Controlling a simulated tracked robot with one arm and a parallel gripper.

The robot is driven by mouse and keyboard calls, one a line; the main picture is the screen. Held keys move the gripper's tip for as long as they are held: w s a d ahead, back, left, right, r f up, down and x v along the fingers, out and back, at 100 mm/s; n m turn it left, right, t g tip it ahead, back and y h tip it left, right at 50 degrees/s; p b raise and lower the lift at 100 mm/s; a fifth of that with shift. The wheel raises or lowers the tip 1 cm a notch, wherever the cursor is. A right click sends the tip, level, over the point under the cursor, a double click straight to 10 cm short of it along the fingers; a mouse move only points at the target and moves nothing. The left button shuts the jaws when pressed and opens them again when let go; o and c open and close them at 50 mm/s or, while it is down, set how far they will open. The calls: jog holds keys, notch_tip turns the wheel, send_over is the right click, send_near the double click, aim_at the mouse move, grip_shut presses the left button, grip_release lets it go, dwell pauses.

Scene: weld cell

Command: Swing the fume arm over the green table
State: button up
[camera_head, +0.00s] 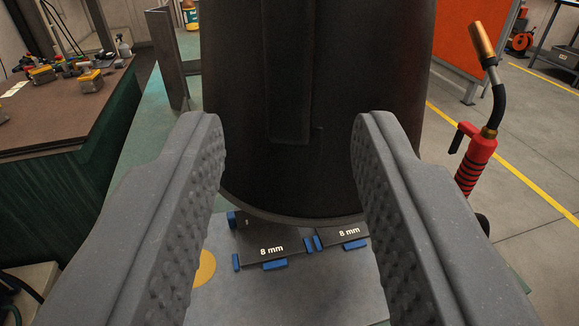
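A large dark hood (245,110), which looks like the end of the fume arm, fills the middle of the view. A dark raised strip (290,100) runs down its near side. My gripper (288,130) is open, its two ridged grey fingers spread wide in front of the hood. The strip shows between them; I cannot tell whether either finger touches the hood. The green table (150,130) shows behind and left of the hood. The hood's lower rim appears above a grey plate (320,290); the hood hides much of the table.
Dark pieces marked "8 mm" (270,251) with blue clips lie below the hood. A red-handled torch (478,155) stands close on the right. A brown-topped bench (60,115) with tools is at left. An upright metal profile (165,60) stands behind. Open floor (540,130) lies right.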

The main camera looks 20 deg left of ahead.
jog(key=v, duration=0.3)
jog(key=shift+s, duration=0.1)
dwell(0.4)
jog(key=s+d+r+m+h+b, duration=0.1)
jog(key=d+r+h, duration=0.15)
jog(key=r, duration=0.95)
jog(key=s+d+r+m+h+b, duration=0.15)
jog(key=r+h, duration=0.25)
jog(key=r, duration=0.7)
jog(key=s+a+r+g, duration=0.1)
jog(key=s+a+r, duration=0.1)
jog(key=s+r, duration=0.5)
jog(key=s+a+r, duration=0.3)
jog(key=s+r, duration=0.4)
jog(key=s, duration=0.4)
jog(key=shift+r+m+g+y, duration=0.2)
jog(key=shift+m+g+y, duration=0.2)
jog(key=shift+m+y, duration=0.05)
